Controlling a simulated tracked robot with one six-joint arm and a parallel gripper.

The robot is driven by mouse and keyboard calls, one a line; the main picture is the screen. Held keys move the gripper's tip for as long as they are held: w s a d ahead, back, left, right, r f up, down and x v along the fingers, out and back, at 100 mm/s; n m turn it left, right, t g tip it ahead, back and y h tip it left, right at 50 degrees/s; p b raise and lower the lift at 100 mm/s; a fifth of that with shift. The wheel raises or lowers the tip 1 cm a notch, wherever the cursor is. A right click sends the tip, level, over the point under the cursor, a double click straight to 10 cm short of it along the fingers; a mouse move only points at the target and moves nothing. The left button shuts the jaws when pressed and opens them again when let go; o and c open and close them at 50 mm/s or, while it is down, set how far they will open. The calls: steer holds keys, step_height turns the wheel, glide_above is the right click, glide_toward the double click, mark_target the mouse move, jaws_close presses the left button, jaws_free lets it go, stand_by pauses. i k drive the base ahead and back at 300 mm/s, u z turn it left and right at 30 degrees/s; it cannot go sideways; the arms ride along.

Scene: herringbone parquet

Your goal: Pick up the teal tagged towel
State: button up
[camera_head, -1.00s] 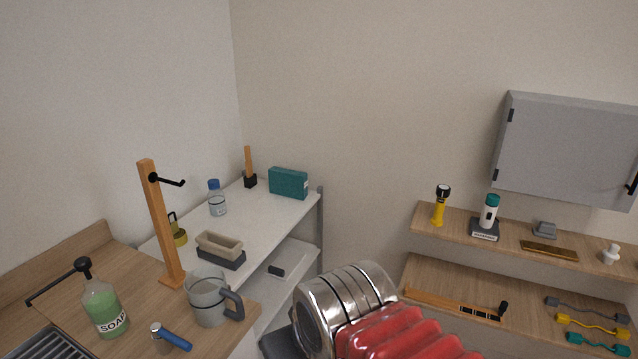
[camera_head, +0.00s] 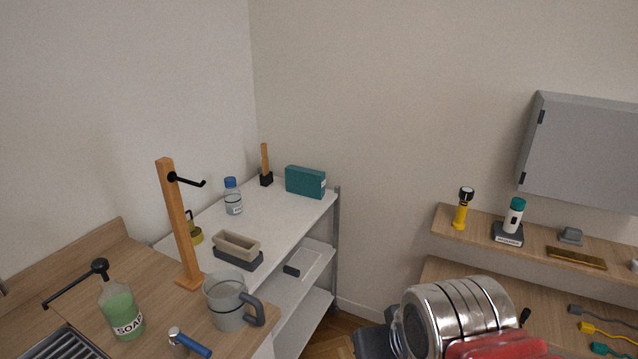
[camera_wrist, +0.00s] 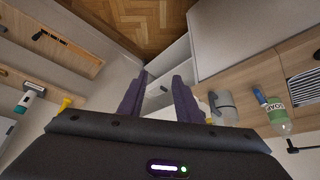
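The teal towel (camera_head: 305,182) is a folded block with a small white tag at its right end. It lies on the white top of the shelf unit, near its far right corner, in the head view. I cannot make it out in the wrist view. My gripper (camera_wrist: 160,76) shows in the wrist view with its two dark fingers apart and nothing seen between them. It points toward the shelf unit and floor, apart from the towel. In the head view my arm fills the lower right and the fingers are not clearly seen.
On the white top (camera_head: 278,213) stand a blue-capped bottle (camera_head: 232,197), a wooden-handled brush (camera_head: 266,167) and a beige tray (camera_head: 237,246). A wooden hook stand (camera_head: 178,225), grey mug (camera_head: 228,302) and soap bottle (camera_head: 121,311) stand nearer. Wall shelves and a grey cabinet (camera_head: 585,150) are right.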

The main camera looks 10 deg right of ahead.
mark_target(299, 181)
steer(key=z, duration=0.65)
steer(key=i, duration=2.25)
steer(key=u, duration=0.4)
